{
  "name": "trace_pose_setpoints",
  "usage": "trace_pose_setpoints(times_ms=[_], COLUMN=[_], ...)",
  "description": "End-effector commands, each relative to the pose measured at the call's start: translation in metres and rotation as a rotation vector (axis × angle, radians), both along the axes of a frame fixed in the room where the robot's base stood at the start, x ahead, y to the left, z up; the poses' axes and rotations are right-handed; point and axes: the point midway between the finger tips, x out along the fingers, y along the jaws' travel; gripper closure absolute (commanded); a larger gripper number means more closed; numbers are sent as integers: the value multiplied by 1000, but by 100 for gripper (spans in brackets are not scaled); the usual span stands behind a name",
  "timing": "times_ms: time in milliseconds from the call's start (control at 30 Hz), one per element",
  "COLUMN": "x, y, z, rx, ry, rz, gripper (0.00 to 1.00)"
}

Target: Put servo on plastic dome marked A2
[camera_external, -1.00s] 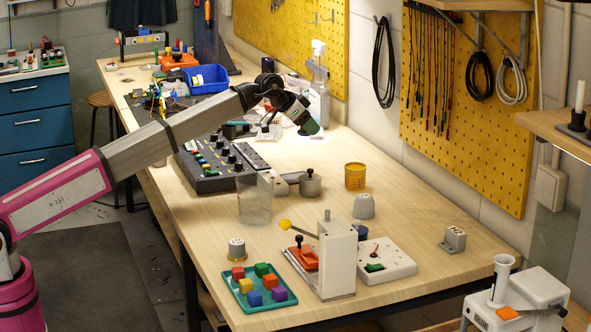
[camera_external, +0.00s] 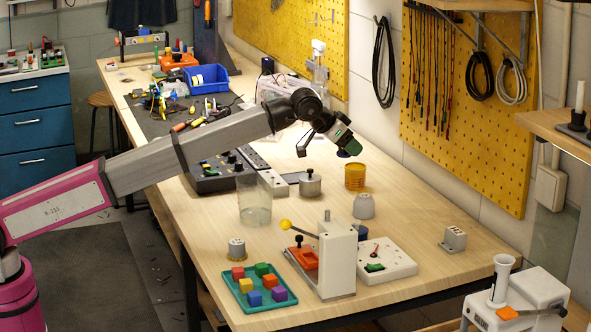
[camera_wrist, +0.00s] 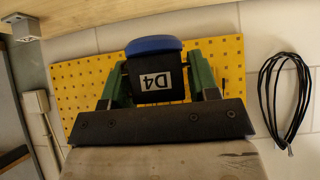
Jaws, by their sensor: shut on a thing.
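My gripper (camera_external: 342,138) is raised above the far part of the bench, behind the yellow cup. Its green fingers (camera_wrist: 159,86) are shut on a dark block with a blue disc-shaped end (camera_wrist: 153,45) and a white label reading D4, upside down. I cannot tell whether this block is the servo. A pale grey dome-like piece (camera_external: 364,207) stands upright on the bench, apart from the gripper; its marking is unreadable. A small grey block (camera_external: 454,239) sits at the right edge.
A yellow cup (camera_external: 355,176), a clear jar (camera_external: 254,205) and a lidded metal pot (camera_external: 310,185) stand nearby. A white upright fixture (camera_external: 338,262), a meter box (camera_external: 388,262) and a teal tray (camera_external: 245,297) of colored cubes occupy the front. Bench between dome and grey block is clear.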

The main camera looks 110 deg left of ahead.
Motion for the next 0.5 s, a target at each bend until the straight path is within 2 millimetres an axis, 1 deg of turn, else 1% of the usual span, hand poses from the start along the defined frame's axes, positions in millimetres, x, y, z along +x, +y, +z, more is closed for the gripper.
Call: trace_pose_setpoints(times_ms=[33, 200, 333, 500], x=[12, 43, 60, 70], y=[-5, -18, -25, -31], z=[-7, -27, -39, -46], rx=[0, 0, 2, 1], ry=[1, 2, 1, 0], rz=[-4, -3, -2, -1], gripper=[69, 69, 69, 69])
